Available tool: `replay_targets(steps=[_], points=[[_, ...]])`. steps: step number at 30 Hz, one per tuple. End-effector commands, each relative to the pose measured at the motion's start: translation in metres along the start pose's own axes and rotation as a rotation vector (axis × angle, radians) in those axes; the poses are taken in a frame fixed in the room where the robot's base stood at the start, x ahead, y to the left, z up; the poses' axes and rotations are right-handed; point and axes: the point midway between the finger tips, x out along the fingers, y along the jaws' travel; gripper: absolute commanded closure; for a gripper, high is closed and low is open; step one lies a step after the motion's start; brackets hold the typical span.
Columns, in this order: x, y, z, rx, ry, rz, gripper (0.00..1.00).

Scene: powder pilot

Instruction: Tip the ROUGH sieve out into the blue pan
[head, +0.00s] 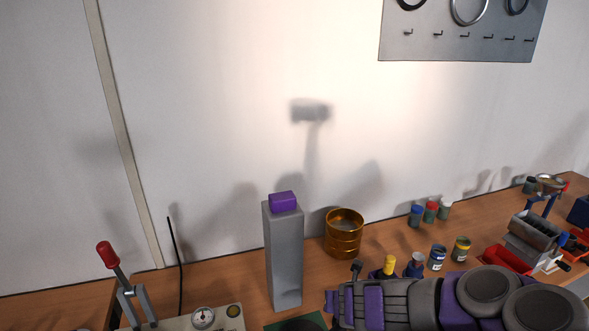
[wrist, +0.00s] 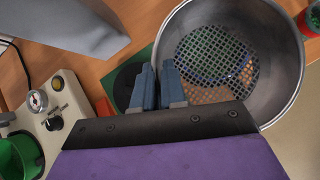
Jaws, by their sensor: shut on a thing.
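In the wrist view my gripper (wrist: 160,88) is shut on the near left wall of a round silver sieve (wrist: 283,65). The sieve has a coarse mesh floor, and I look down into it; no powder or lumps are clearly visible on the mesh. No label shows, so I cannot read whether it is the ROUGH one. Something blue and some brown bench show blurred through the mesh; I cannot tell whether the blue is the pan. In the head view my arm lies across the bottom right, and the fingers and held sieve cannot be made out.
A grey column (head: 284,255) with a purple block (head: 283,202) stands beside a brass-coloured sieve stack (head: 343,240). A gauge box (head: 204,318) and a red-knobbed lever (head: 106,254) are at left. Small jars (head: 437,257) stand right of the stack. A green mat (wrist: 103,82) lies below the fingers.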

Motion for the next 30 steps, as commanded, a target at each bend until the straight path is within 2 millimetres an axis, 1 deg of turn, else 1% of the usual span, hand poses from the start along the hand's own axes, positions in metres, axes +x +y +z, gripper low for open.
replay_targets(steps=[1, 3, 7, 30], points=[[-0.003, -0.008, -0.001, 0.013, -0.002, -0.008, 1.0], [-0.005, -0.014, -0.003, 0.022, -0.006, -0.015, 1.0], [-0.008, -0.02, -0.004, 0.03, -0.009, -0.021, 1.0], [-0.008, -0.021, -0.003, 0.03, -0.01, -0.021, 1.0]])
